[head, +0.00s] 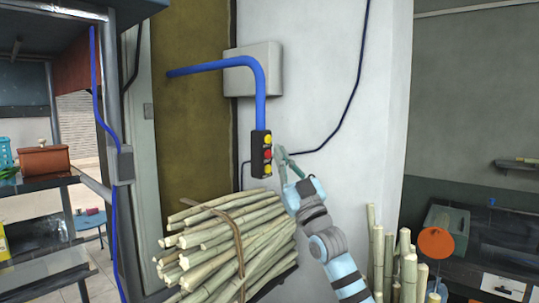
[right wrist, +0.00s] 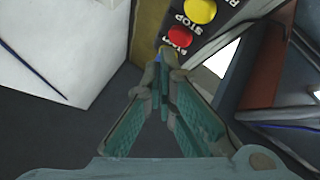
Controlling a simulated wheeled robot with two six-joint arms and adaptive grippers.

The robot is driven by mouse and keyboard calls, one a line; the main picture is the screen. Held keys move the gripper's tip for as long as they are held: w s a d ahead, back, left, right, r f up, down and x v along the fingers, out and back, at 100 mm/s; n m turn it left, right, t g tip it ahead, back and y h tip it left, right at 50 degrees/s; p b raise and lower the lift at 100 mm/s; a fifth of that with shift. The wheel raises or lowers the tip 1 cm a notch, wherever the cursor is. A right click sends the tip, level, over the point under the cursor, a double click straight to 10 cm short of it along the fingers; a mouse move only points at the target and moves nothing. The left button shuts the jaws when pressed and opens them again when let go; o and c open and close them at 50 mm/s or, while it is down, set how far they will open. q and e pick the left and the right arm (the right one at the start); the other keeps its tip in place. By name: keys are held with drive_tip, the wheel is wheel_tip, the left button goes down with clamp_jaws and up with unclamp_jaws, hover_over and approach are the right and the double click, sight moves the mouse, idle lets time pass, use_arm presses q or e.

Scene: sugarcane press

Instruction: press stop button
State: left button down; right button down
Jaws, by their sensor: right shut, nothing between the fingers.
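The black control box (head: 260,160) hangs at the end of a blue pipe and carries a yellow, a red and another yellow button in a column. The red button (head: 267,155) is in the middle; it also shows in the right wrist view (right wrist: 181,36), with upside-down STOP and START lettering around it. My right gripper (head: 280,155) is just right of the box in the head view, shut and empty. In the right wrist view its closed fingertips (right wrist: 163,66) point at the box near the red button, partly covering one yellow button. Contact cannot be told. My left gripper is out of view.
A tied bundle of sugarcane (head: 225,245) lies below the box. More canes (head: 390,255) stand at the right. A white wall (head: 330,90) with a dark cable is behind my right gripper. A blue pole and shelf are at the left.

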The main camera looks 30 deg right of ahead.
idle(0.9)
drive_tip(key=shift+w+f+h+b, duration=0.1)
drive_tip(key=shift+w+h+b, duration=0.2)
drive_tip(key=shift+b, duration=0.75)
drive_tip(key=shift+w+a+b, duration=0.1)
drive_tip(key=shift+a+b, duration=0.05)
drive_tip(key=shift+b, duration=0.35)
